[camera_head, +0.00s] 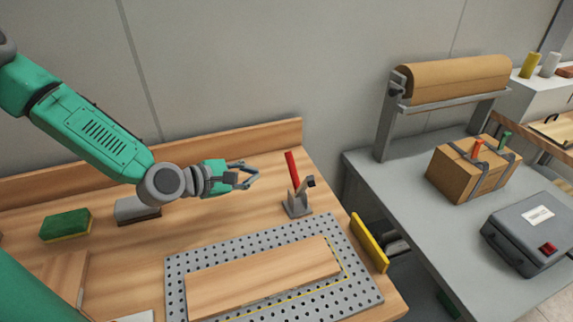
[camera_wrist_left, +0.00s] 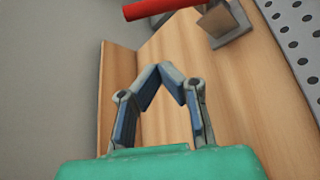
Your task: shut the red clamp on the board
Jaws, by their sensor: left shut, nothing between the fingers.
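The clamp with the red handle (camera_head: 292,173) stands on the wooden bench at the back right corner of the perforated plate. Its handle points up and leans slightly left. Its grey base (camera_head: 298,206) sits on the wood. In the left wrist view the red handle (camera_wrist_left: 147,10) crosses the top edge, partly cut off. My left gripper (camera_head: 256,175) is shut and empty, a short way left of the handle and apart from it. Its fingertips also show in the left wrist view (camera_wrist_left: 160,70). A wooden board (camera_head: 265,278) lies on the perforated plate (camera_head: 352,270). My right gripper is not in view.
A green sponge (camera_head: 66,225) and a grey block (camera_head: 137,210) lie at the left of the bench. A yellow-edged tool (camera_head: 369,243) is at the bench's right edge. A second table holds a paper roll (camera_head: 455,78), a cardboard box (camera_head: 465,172) and a grey case (camera_head: 530,235).

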